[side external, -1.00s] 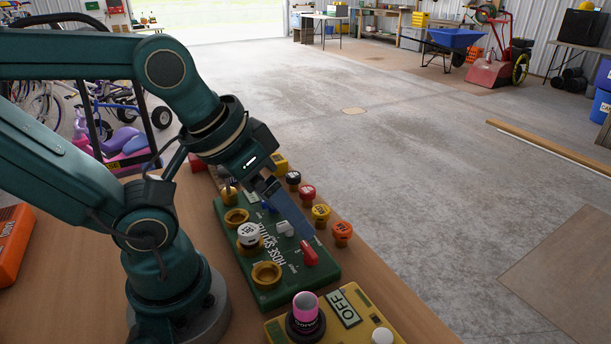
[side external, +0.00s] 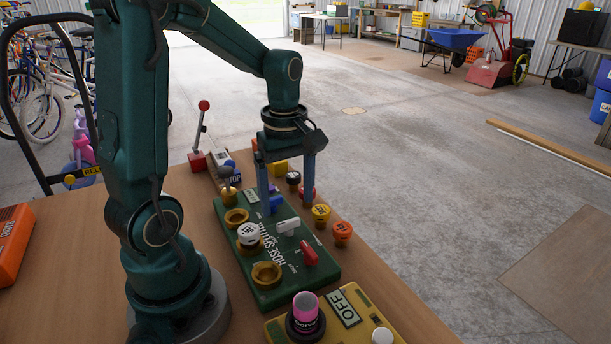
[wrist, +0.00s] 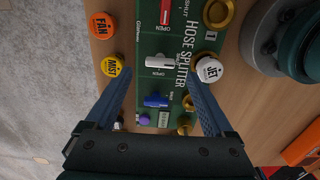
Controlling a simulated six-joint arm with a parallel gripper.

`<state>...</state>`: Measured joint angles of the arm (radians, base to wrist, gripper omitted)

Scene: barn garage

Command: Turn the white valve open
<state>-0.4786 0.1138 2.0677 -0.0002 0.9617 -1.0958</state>
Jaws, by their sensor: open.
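The green hose splitter board (side external: 297,272) lies on the wooden table with small red, white and blue valve handles. The white valve (side external: 288,226) sits between the red valve (side external: 308,252) and the blue valve (side external: 275,203). My gripper (side external: 287,209) points down over the board with its blue fingers wide apart, empty. In the wrist view, the white valve (wrist: 145,62) lies slightly beyond the fingertips, between their lines, beside an "OPEN" label. The blue valve (wrist: 155,101) shows between the fingers (wrist: 158,80). No finger is seen touching the white valve.
A white-topped JET cap (side external: 248,234) stands on the board's left side near brass rings (side external: 267,274). Yellow (side external: 320,213) and orange (side external: 342,231) caps stand along its right. A yellow box with a pink-topped knob (side external: 305,311) is in front. A red-knobbed lever (side external: 199,130) stands behind.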

